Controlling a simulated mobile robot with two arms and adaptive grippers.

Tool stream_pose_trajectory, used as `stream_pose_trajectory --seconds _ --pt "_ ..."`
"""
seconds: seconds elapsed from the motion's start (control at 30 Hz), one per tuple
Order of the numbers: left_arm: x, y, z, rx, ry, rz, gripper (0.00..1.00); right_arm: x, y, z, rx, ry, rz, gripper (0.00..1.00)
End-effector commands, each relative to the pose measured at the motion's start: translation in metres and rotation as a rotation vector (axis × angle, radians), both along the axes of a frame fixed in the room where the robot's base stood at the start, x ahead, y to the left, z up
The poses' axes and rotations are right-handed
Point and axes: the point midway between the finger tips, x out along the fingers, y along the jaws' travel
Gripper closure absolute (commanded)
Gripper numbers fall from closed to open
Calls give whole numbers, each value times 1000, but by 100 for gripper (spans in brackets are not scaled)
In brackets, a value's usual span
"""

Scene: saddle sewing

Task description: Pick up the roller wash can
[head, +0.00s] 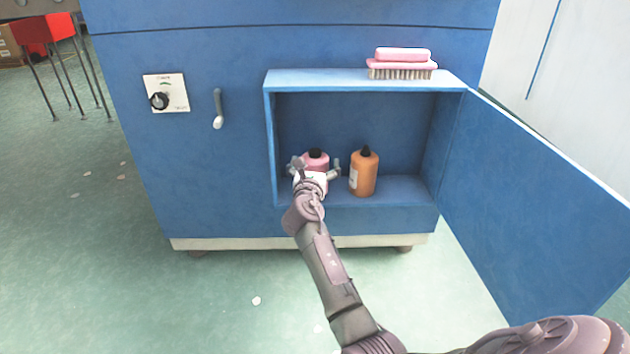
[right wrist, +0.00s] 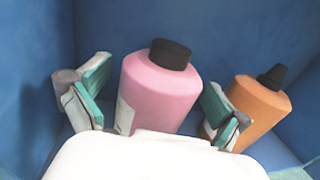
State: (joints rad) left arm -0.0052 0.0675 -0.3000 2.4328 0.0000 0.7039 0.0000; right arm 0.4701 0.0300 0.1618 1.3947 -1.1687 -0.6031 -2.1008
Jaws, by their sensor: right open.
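A pink bottle with a black cap (head: 316,159) stands upright in the open blue cabinet compartment. An orange bottle with a dark nozzle cap (head: 364,175) stands to its right. I cannot tell from the labels which is the roller wash can. My right gripper (head: 317,170) is open in front of the pink bottle and hides its lower part. In the right wrist view, the pink bottle (right wrist: 161,88) is between the two spread fingers, with space on the left side. The right finger is between it and the orange bottle (right wrist: 258,112). My left gripper is not in view.
The compartment (head: 350,80) has walls on both sides, and its blue door (head: 540,200) stands open to the right. A pink brush (head: 401,68) lies on its top. A knob panel (head: 166,93) and a lever handle (head: 218,108) are to the left.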

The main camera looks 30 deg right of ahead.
Motion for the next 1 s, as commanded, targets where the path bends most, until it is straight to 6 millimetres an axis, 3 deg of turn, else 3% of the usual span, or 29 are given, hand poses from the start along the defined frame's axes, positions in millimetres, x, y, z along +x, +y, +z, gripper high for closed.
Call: stream_pose_trajectory --seconds 0.27,0.73,1.0 --pt "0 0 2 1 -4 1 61 2 -2 0 0 1 1 2" --pt "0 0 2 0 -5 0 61 2 -1 0 1 1 1 80" --pt "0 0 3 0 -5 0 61 2 -1 3 -1 -2 1 80"
